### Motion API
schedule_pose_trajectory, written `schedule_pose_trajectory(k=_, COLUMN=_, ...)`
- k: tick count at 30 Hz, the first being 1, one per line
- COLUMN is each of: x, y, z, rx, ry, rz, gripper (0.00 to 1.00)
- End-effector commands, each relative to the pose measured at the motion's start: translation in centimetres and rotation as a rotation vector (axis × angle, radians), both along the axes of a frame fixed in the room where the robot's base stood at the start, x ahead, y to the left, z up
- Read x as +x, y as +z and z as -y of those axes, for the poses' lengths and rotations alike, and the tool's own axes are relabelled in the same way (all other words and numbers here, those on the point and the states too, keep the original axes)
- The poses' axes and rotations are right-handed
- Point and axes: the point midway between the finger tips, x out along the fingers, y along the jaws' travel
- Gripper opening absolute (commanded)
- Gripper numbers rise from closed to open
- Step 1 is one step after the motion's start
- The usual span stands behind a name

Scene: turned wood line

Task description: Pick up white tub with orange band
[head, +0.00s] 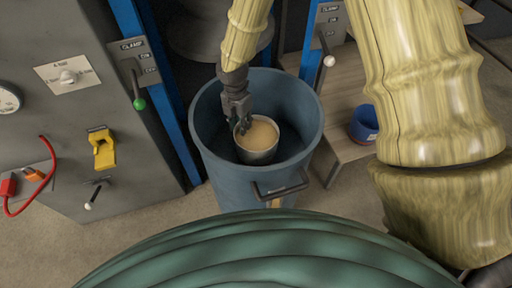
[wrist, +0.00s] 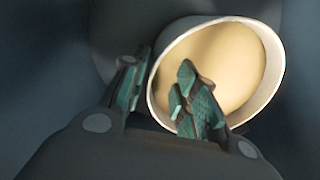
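A round tub (head: 256,157) with a pale rim and tan contents or interior is inside the blue bin (head: 208,128). In the wrist view the tub (wrist: 277,68) shows a white rim and looks tilted; no orange band is visible on it. My gripper (head: 241,124) reaches down into the bin at the tub's left rim. In the wrist view my gripper (wrist: 165,92) has one finger outside the rim and the other over the tub's mouth, with a gap between them. Whether either finger touches the wall is unclear. The tub's lower side is hidden.
The bin's wall surrounds the tub and gripper, with a dark handle (head: 281,188) at its front. A small blue container (head: 364,123) is by the wooden bench (head: 345,88) at right. A grey machine cabinet (head: 75,120) with levers stands at left.

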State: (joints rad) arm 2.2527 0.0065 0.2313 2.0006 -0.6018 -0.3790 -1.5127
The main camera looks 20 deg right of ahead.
Motion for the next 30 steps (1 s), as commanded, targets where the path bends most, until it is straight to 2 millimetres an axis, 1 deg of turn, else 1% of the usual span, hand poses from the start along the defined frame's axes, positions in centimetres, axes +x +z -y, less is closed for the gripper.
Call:
schedule_pose_trajectory(k=5, x=0.2, y=-1.0, z=0.0, rx=0.001, ry=0.000, rz=0.001, gripper=0.29)
schedule_pose_trajectory(k=12, x=0.5, y=-4.1, z=0.0, rx=-0.001, ry=0.000, rz=-0.001, gripper=0.29)
schedule_pose_trajectory(k=15, x=0.4, y=-5.1, z=0.1, rx=0.000, ry=0.000, rz=0.000, gripper=0.29)
schedule_pose_trajectory(k=18, x=0.5, y=-5.4, z=0.1, rx=0.000, ry=0.000, rz=0.001, gripper=0.29)
schedule_pose_trajectory(k=23, x=0.5, y=-5.4, z=0.1, rx=0.001, ry=0.000, rz=0.002, gripper=0.29)
schedule_pose_trajectory(k=25, x=0.5, y=-5.4, z=0.1, rx=0.001, ry=0.000, rz=0.001, gripper=0.20)
schedule_pose_trajectory(k=28, x=0.5, y=-5.4, z=0.1, rx=0.001, ry=0.000, rz=0.002, gripper=0.02)
schedule_pose_trajectory(k=29, x=0.5, y=-5.4, z=0.1, rx=0.001, ry=0.000, rz=0.001, gripper=0.00)
schedule_pose_trajectory(k=30, x=0.5, y=-5.4, z=0.1, rx=0.001, ry=0.000, rz=0.001, gripper=0.00)
